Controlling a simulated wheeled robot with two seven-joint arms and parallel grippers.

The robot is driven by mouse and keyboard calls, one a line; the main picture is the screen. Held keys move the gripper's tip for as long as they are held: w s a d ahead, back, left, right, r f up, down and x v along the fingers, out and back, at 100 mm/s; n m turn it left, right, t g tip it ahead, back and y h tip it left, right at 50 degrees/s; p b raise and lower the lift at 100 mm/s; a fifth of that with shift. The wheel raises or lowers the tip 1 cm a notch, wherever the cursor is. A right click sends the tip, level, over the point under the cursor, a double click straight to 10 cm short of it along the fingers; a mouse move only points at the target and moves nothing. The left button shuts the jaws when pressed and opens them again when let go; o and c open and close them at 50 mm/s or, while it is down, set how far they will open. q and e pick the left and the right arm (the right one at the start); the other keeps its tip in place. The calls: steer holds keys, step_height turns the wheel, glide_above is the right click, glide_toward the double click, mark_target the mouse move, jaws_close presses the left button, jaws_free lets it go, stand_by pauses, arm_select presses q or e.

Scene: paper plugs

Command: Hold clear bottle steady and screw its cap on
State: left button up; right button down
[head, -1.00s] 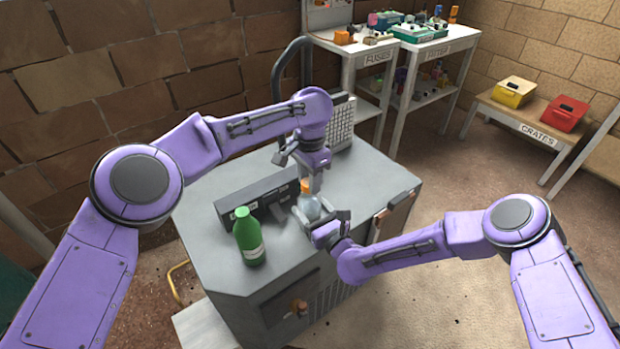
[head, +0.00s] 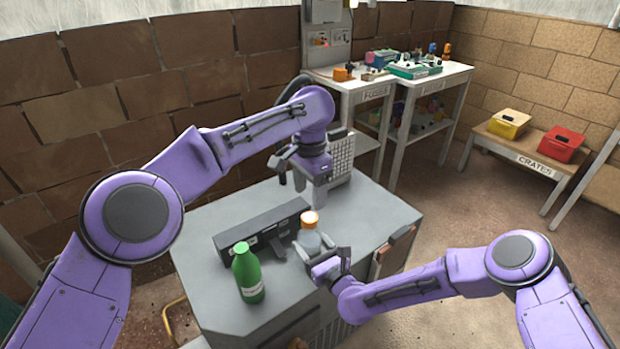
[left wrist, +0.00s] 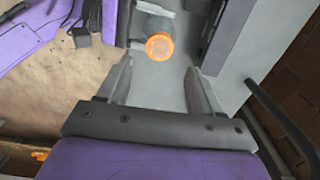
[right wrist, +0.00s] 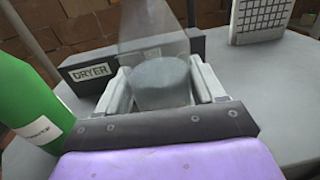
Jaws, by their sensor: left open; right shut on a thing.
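The clear bottle (head: 308,240) stands upright on the grey cabinet top, with the orange cap (head: 310,218) on its mouth. How tight the cap is cannot be told. My right gripper (head: 318,262) is shut around the bottle's body from the front right. The right wrist view shows the see-through bottle (right wrist: 161,82) between its fingers, with the cap out of frame. My left gripper (head: 318,196) is open and empty, pointing down above the bottle. In the left wrist view the cap (left wrist: 160,46) lies just beyond the open fingertips, apart from both.
A green bottle (head: 248,274) stands left of the clear bottle. A dark dryer unit (head: 262,226) lies close behind them, and a white grid panel (head: 338,155) stands at the back. The cabinet top (head: 380,215) is clear to the right.

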arm_select(q)
step_height(320, 180, up, 4)
steer(key=shift+r, duration=0.2)
arm_select(e)
steer(key=shift+c, duration=0.2)
jaws_free()
arm_select(q)
steer(key=shift+f+b, duration=0.9)
arm_select(e)
steer(key=v, duration=1)
steer(key=shift+s+d, duration=0.2)
